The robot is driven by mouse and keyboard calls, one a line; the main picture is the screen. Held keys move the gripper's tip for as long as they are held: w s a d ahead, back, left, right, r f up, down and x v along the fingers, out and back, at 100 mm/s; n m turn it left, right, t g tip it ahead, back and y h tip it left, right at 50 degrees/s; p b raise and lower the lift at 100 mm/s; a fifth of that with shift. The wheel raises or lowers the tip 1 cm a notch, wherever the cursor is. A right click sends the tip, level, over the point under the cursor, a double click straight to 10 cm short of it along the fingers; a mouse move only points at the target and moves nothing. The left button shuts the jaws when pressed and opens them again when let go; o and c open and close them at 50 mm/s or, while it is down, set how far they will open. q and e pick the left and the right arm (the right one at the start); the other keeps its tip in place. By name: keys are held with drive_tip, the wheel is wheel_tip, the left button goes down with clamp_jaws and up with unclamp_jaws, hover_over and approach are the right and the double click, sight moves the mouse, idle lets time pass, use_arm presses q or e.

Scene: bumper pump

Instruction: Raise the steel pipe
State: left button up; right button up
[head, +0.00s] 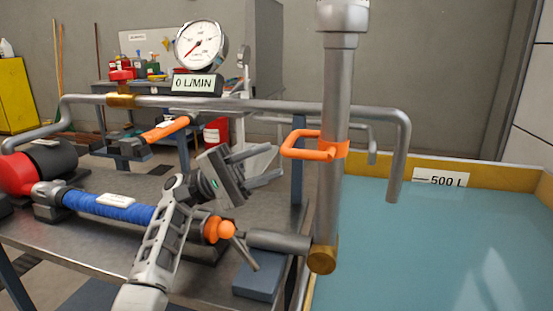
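The steel pipe (335,190) stands upright right of centre, rising from a brass elbow (322,260) at the bottom past the top of the picture. An orange handle (313,147) is clamped around it and sticks out to the left. My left gripper (278,163) is left of the pipe, just beside the orange handle, with its two grey fingers spread apart and nothing between them. It appears not to touch the handle, though depth is hard to tell. My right gripper is not in the picture.
A tank of blue-green water (440,245) lies right of the pipe, marked 500 L. A horizontal grey pipe (250,105) crosses above the metal table (90,240). The gauge (201,46) sits above a 0 L/MIN display (197,83). A blue hose (108,208) is at left.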

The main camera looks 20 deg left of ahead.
use_arm(q)
drive_tip(key=v, duration=0.4)
drive_tip(key=shift+r, duration=0.1)
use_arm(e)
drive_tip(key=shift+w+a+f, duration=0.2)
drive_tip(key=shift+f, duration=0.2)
